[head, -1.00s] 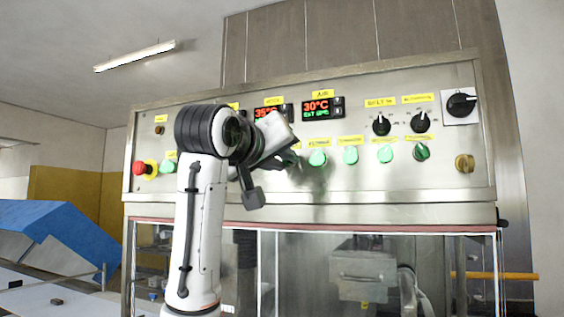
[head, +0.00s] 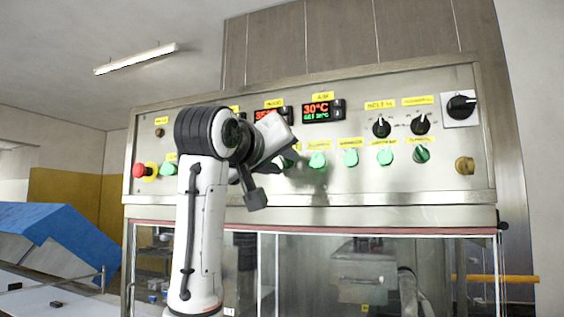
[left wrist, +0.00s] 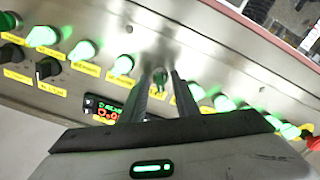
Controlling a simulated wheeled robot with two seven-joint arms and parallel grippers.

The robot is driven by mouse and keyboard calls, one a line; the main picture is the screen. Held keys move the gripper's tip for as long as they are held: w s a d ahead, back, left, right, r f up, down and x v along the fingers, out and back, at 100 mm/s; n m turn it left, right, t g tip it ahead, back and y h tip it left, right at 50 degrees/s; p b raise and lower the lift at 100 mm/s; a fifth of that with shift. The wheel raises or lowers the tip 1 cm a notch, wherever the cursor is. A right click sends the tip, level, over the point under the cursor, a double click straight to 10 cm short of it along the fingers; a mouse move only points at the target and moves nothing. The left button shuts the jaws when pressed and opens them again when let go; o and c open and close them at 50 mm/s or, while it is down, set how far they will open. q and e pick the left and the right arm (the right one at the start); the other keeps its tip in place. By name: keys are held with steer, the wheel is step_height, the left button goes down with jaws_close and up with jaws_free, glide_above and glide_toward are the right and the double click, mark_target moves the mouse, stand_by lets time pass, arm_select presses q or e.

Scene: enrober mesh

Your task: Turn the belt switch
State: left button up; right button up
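The row of green lit switches runs along the machine's panel, with one green switch (head: 318,160) just right of my left gripper (head: 289,149) in the head view. The labels are too blurred for me to tell which is the belt switch. In the left wrist view my left gripper (left wrist: 162,76) has its two dark fingers apart, pointing at the panel. One small switch (left wrist: 160,79) shows between the fingertips, looking darker than its neighbours. I cannot tell whether the fingers touch it. My left arm hides part of the row in the head view. My right gripper is not in view.
Black dials (head: 381,126) sit above the switches on the right, beside a black rotary switch (head: 461,104). Temperature displays (head: 322,109) are above my gripper. A red emergency button (head: 139,170) is at the panel's left end. Glass doors (head: 300,265) lie below.

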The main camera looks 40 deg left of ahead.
arm_select(q)
steer(key=b+v, duration=0.2)
steer(key=v, duration=0.8)
steer(key=shift+s+b, duration=0.15)
steer(key=shift+b, duration=0.2)
steer(key=shift+a, duration=0.1)
